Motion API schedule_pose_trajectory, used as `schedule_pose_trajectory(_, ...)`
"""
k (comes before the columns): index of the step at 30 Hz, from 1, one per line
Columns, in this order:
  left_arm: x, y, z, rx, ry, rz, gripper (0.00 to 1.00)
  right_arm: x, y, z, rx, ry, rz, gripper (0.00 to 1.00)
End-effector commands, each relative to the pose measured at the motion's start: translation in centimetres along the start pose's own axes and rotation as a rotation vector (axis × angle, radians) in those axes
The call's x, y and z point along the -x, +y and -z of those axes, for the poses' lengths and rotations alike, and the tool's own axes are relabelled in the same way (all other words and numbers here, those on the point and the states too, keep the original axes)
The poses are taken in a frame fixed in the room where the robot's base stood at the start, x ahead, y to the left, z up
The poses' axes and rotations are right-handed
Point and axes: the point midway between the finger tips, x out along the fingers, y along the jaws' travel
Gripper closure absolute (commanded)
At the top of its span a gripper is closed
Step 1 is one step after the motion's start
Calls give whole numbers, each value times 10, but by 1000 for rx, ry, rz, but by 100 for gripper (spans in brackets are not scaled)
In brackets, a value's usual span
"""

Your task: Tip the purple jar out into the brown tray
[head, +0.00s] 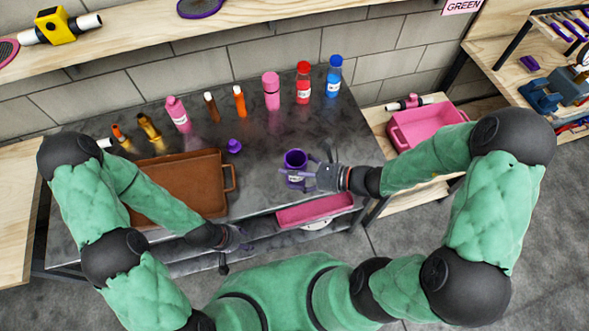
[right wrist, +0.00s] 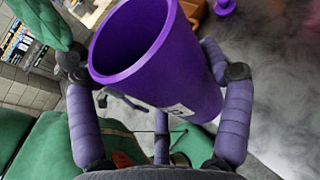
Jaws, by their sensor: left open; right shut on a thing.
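The purple jar (head: 294,160) is open at the top and has a white label. My right gripper (head: 312,176) is shut on it, at the right of the brown tray and over the dark table. In the right wrist view the jar (right wrist: 160,60) sits between the fingers, and its inner wall shows purple; I see no contents. The brown tray (head: 226,205) lies on the left of the table, partly hidden by my left arm. My left gripper (head: 236,240) is open and empty at the table's front edge, right of the tray's lower corner. A purple lid (head: 234,146) stands on the table between tray and jar.
Several bottles stand along the back, among them a pink one (head: 271,92), a red one (head: 303,83) and a blue one (head: 334,76). A pink bin (head: 427,122) stands at the right.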

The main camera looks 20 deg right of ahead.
Motion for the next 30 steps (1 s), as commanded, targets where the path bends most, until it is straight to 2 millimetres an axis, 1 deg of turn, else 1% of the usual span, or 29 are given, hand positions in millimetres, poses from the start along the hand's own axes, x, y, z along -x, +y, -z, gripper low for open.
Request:
schedule_pose_trajectory(1,4,2,0,0,0,0,48,2,0,-5,1,0,0,56)
schedule_pose_trajectory(18,28,10,-1,0,0,0,48,10,0,-32,0,0,0,56)
schedule_pose_trajectory(30,28,10,-1,0,0,0,48,9,-2,-32,-1,-1,4,56)
